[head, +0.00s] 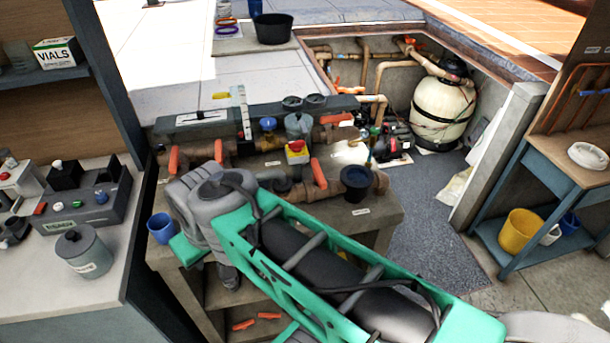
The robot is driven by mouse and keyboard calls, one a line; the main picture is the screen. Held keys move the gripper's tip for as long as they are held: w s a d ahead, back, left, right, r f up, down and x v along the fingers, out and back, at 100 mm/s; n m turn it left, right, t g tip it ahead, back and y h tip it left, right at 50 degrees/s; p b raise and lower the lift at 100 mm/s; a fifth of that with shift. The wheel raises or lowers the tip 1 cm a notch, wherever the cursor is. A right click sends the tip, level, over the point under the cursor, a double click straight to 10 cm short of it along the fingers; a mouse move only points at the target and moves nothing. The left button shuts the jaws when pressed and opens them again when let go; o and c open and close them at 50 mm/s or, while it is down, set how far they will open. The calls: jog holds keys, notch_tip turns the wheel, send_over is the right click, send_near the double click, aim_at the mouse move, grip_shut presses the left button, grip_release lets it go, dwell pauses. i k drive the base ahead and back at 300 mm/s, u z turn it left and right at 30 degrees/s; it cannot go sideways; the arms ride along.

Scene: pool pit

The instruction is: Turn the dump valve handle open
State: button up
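Brown pipework with several orange valve handles sits on a grey bench (372,212). One orange handle (173,160) stands upright at the left of the pipes. Another orange handle (218,151) is upright beside it. Small labels are too small to read, so I cannot tell which is the dump valve handle. My green and grey arm crosses the front of the bench and hides part of it. My gripper's fingers do not show.
A counter (70,290) with devices is left. A filter tank (442,110) stands behind. Grey floor (425,210) is clear to the right.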

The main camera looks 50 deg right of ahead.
aim_at(318, 177)
jog(key=k, duration=0.55)
jog(key=z, duration=1.1)
jog(key=i, duration=0.5)
